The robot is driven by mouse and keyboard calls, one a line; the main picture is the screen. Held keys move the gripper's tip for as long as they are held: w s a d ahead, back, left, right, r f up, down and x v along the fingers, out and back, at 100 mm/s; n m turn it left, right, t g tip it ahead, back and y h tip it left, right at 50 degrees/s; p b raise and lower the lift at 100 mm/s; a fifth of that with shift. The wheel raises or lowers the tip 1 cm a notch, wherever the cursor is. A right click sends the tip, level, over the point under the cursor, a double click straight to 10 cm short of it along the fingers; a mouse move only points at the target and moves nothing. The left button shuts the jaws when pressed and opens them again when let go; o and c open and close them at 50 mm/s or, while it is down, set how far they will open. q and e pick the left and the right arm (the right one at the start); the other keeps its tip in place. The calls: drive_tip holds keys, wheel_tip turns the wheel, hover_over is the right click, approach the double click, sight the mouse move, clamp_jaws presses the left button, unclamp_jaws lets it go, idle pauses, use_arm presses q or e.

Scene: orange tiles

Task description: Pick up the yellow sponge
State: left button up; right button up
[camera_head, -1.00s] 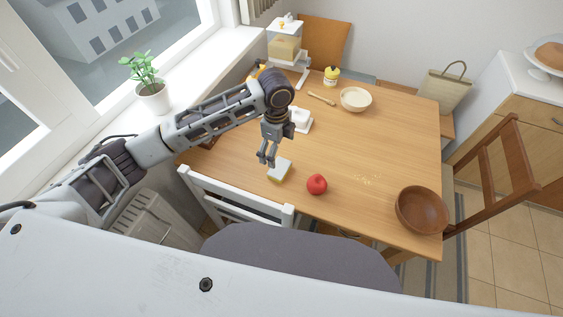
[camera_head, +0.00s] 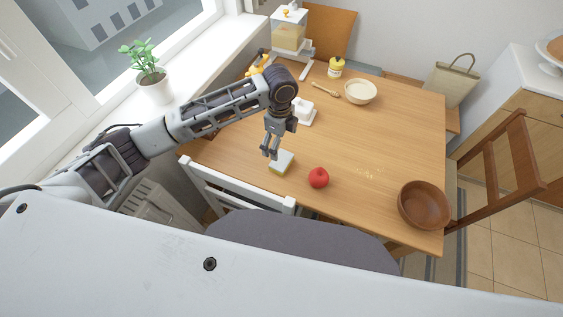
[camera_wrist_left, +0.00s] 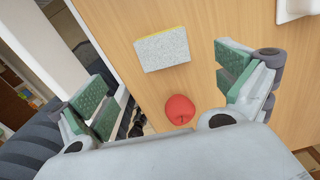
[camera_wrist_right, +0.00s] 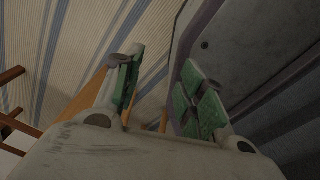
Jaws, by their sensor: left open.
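The yellow sponge (camera_head: 283,163) lies on the wooden table near its front edge, with a pale grey-white face up. In the left wrist view the sponge (camera_wrist_left: 162,50) lies on the table, with a thin yellow edge along its far side. My left gripper (camera_head: 269,154) is open and points down, just above and left of the sponge in the head view. In the left wrist view its green-padded fingers (camera_wrist_left: 162,83) are spread wide with nothing between them touching. My right gripper (camera_wrist_right: 160,88) shows only in its own wrist view, fingers apart and empty, away from the table top.
A red apple (camera_head: 318,178) lies right of the sponge. A brown bowl (camera_head: 424,206) stands at the right front corner. A white chair (camera_head: 238,187) is against the front edge. A white dish (camera_head: 303,112) stands behind the gripper. The table's middle right is mostly clear.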

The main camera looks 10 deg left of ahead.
use_arm(q)
hover_over(282, 160)
drive_tip(key=f, duration=0.4)
drive_tip(key=shift+a+f, duration=0.3)
drive_tip(key=shift+a, duration=0.05)
drive_tip(key=shift+f, duration=0.75)
drive_tip(key=shift+d+f, duration=0.15)
drive_tip(key=shift+f, duration=0.75)
drive_tip(key=shift+d+f, duration=0.1)
drive_tip(key=shift+f, duration=1.6)
drive_tip(key=shift+c, duration=0.7)
drive_tip(key=c, duration=0.6)
drive_tip(key=shift+r, duration=0.15)
wheel_tip(282, 160, up, 9)
drive_tip(key=shift+w, duration=0.1)
drive_tip(key=shift+r, duration=0.3)
use_arm(e)
drive_tip(key=shift+w+a, duration=0.1)
drive_tip(key=shift+w, duration=0.35)
